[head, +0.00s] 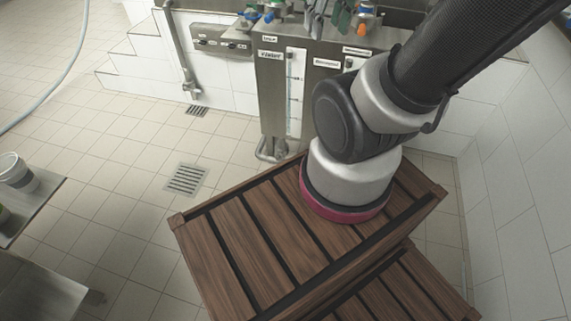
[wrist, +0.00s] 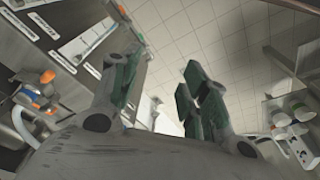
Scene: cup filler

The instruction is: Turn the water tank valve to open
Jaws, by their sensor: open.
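The steel tank cabinet (head: 270,85) stands at the top centre of the head view, with a label that seems to read water (head: 270,55). A blue-handled valve (head: 271,13) sits on its top edge above that label. An orange and blue fitting (head: 362,29) is further right along the edge. My gripper (head: 328,14) is over the cabinet's top between these two, apart from the blue valve. In the wrist view its green-padded fingers (wrist: 155,82) are spread with nothing between them. An orange and blue fitting (wrist: 45,92) lies left of them. Which way the valves are turned is unclear.
A brown slatted wooden platform (head: 255,240) stands in front of the cabinet, below my arm. A floor drain (head: 186,179) is set in the open tiled floor. A cup (head: 14,170) stands on a metal table at the far left. A tiled wall (head: 525,200) bounds the right side.

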